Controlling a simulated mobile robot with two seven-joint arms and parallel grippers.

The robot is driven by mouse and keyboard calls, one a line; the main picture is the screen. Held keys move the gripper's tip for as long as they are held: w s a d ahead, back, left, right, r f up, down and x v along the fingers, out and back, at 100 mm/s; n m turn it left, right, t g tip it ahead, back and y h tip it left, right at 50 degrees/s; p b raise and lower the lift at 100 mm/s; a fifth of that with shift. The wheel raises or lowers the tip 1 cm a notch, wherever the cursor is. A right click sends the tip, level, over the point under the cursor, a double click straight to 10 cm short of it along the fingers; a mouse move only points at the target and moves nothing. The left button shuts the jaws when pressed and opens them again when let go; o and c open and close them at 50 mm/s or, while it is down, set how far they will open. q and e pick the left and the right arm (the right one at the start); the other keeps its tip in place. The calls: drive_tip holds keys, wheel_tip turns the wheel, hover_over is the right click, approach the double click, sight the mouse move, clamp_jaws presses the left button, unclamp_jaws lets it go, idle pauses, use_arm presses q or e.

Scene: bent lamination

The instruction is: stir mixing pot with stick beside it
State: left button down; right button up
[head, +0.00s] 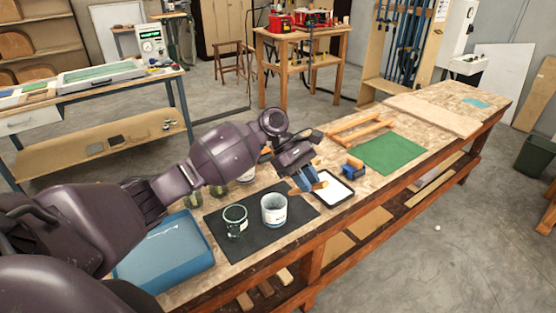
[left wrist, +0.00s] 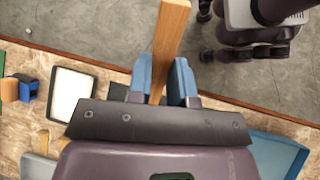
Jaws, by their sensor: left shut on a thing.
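I cannot tell for certain which is the mixing pot. My left gripper (head: 304,181) is shut on a wooden stick (head: 320,186), above the bench to the right of the pot. In the left wrist view the stick (left wrist: 170,42) sticks out between the blue fingers (left wrist: 161,84). Its other end is hidden. My right gripper is not in view.
A black tray with a white inside (head: 338,196) lies right of the mat, with a blue tool (head: 352,168) behind it. A green mat (head: 390,153) lies further right. A blue bin (head: 170,255) is left of the black mat. Other jars (head: 194,199) stand behind.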

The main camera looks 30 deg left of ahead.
use_arm(q)
drive_tip(key=w+a+n+t+h, duration=0.2)
drive_tip(key=w+a+n+t, duration=0.2)
drive_tip(key=a+n+t, duration=0.5)
drive_tip(key=shift+m, duration=0.4)
wheel_tip(320, 180, down, 10)
drive_tip(key=b, duration=0.6)
drive_tip(key=shift+s+a+f, duration=0.1)
drive_tip(key=shift+s, duration=0.05)
drive_tip(key=f+b, duration=0.1)
drive_tip(key=a+f+b, duration=0.1)
drive_tip(key=f, duration=0.1)
drive_tip(key=shift+a+f, duration=0.15)
drive_tip(key=shift+a, duration=0.05)
drive_tip(key=shift+s, duration=0.1)
idle(0.3)
